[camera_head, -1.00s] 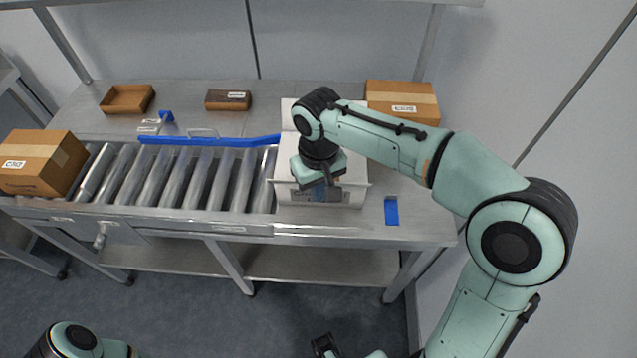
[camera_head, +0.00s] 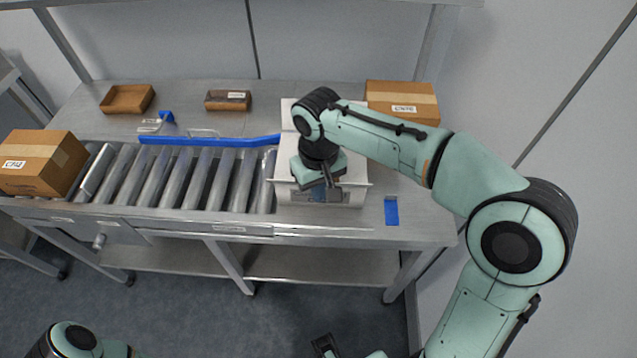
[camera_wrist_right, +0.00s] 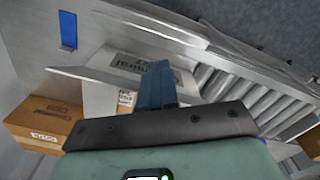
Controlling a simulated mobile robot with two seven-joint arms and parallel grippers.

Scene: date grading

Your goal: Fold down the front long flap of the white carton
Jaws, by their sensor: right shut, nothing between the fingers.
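The white carton (camera_head: 283,168) stands at the right end of the roller conveyor, partly hidden by my right arm. My right gripper (camera_wrist_right: 157,85) is shut and empty, pointing down over the carton's front side. In the head view the right gripper (camera_head: 326,192) is at the front wall of the carton. In the right wrist view a white flap (camera_wrist_right: 85,74) spreads outward beside the blue fingertips, and the printed front wall (camera_wrist_right: 128,63) shows beyond them. I cannot tell whether the fingertips touch the flap.
A brown box (camera_head: 403,101) stands behind the carton at right; another (camera_head: 40,163) sits at the conveyor's left. An open brown tray (camera_head: 127,99) and a small brown box (camera_head: 228,100) lie at the back. A blue rail (camera_head: 210,141) edges the rollers. A blue patch (camera_head: 391,211) marks clear table.

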